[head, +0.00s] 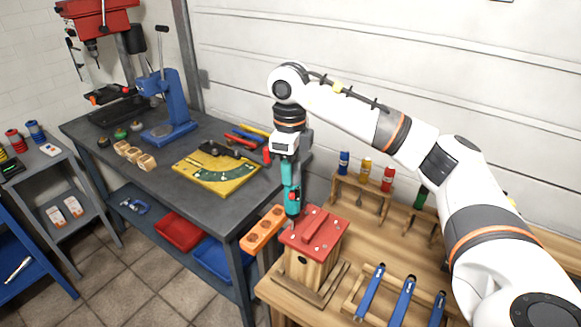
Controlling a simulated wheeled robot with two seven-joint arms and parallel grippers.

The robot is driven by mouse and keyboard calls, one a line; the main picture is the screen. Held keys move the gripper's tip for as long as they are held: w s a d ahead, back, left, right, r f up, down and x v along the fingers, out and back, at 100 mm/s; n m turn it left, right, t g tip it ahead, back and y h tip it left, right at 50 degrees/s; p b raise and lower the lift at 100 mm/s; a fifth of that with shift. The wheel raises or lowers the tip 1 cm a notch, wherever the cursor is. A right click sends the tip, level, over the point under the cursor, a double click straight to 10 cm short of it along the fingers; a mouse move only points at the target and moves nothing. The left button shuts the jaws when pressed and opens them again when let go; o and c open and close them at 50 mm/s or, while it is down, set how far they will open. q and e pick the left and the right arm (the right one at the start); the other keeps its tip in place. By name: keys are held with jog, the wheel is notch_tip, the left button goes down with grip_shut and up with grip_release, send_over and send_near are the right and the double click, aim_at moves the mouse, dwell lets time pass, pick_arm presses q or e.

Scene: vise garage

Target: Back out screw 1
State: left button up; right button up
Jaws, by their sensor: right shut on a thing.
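My right gripper (286,157) points down and is shut on a teal electric screwdriver (291,188), held upright. The screwdriver's lower end is at the back left corner of the red lid (324,236) on a small wooden box (305,268). Whether its bit touches a screw cannot be told. The screw under it is hidden or too small to make out. An orange block with round recesses (263,232) sits just left of the box. My left gripper is out of view.
The box stands on a wooden bench (284,294). Blue-handled tools (371,291) lie in a rack to its right, and a shelf with small coloured bottles (366,169) stands behind. A grey bench (205,215) at the left carries a yellow board (216,172) and a blue press (173,105).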

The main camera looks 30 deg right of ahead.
notch_tip(320, 180, up, 4)
jog(key=shift+s+f+p, duration=0.1)
jog(key=shift+f+p, duration=0.05)
jog(key=shift+p, duration=0.75)
jog(key=shift+r+p, duration=0.85)
jog(key=shift+r, duration=0.45)
